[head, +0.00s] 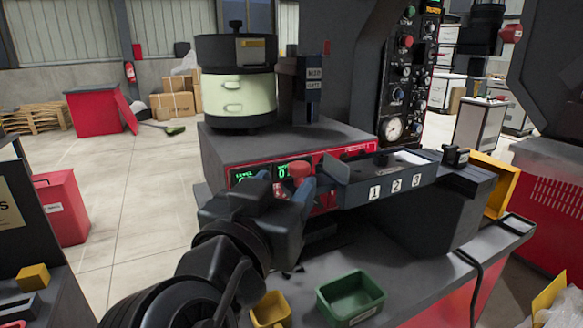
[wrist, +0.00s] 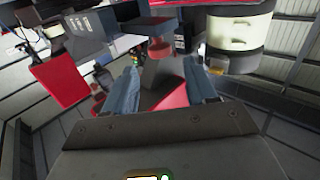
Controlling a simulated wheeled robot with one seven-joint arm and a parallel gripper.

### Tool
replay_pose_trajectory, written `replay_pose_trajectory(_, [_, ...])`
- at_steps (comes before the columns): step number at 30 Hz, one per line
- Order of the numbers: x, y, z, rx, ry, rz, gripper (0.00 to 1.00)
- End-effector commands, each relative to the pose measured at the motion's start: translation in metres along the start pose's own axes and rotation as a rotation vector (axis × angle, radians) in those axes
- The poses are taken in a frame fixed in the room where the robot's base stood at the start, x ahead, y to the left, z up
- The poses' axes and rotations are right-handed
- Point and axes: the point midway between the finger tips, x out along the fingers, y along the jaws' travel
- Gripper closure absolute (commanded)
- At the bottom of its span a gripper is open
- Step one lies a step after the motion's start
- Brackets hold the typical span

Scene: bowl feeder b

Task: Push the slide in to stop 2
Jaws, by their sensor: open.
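A dark blue-grey slide channel (head: 381,178) with white labels 1, 2 and 3 runs along the right of the feeder's front in the head view. An upright plate (head: 337,168) stands at its left end, and a pale piece lies inside near label 3. Which part slides, and its stop, I cannot tell. My gripper (head: 297,188) is open in front of the feeder panel, left of the channel, near a red knob (head: 299,169). In the wrist view my gripper (wrist: 162,90) has two spread blue fingers with nothing clearly held between them.
The round bowl feeder (head: 236,90) stands on the base behind my gripper. A green bin (head: 350,298) and a yellow bin (head: 271,310) sit on the bench below. A black block (head: 455,156) is at the channel's right end. A gauge panel (head: 408,75) rises behind.

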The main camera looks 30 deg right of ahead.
Motion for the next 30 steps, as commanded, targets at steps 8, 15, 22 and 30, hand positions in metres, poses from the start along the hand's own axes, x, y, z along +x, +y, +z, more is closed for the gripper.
replay_pose_trajectory(8, [0.027, 0.001, -0.004, 0.007, -0.001, 0.012, 0.44])
replay_pose_trajectory(15, [0.062, 0.001, -0.004, 0.006, 0.0, 0.01, 0.44])
replay_pose_trajectory(22, [0.077, 0.001, -0.002, 0.007, 0.0, 0.007, 0.44])
replay_pose_trajectory(30, [0.077, 0.001, -0.002, 0.007, 0.0, 0.006, 0.46])
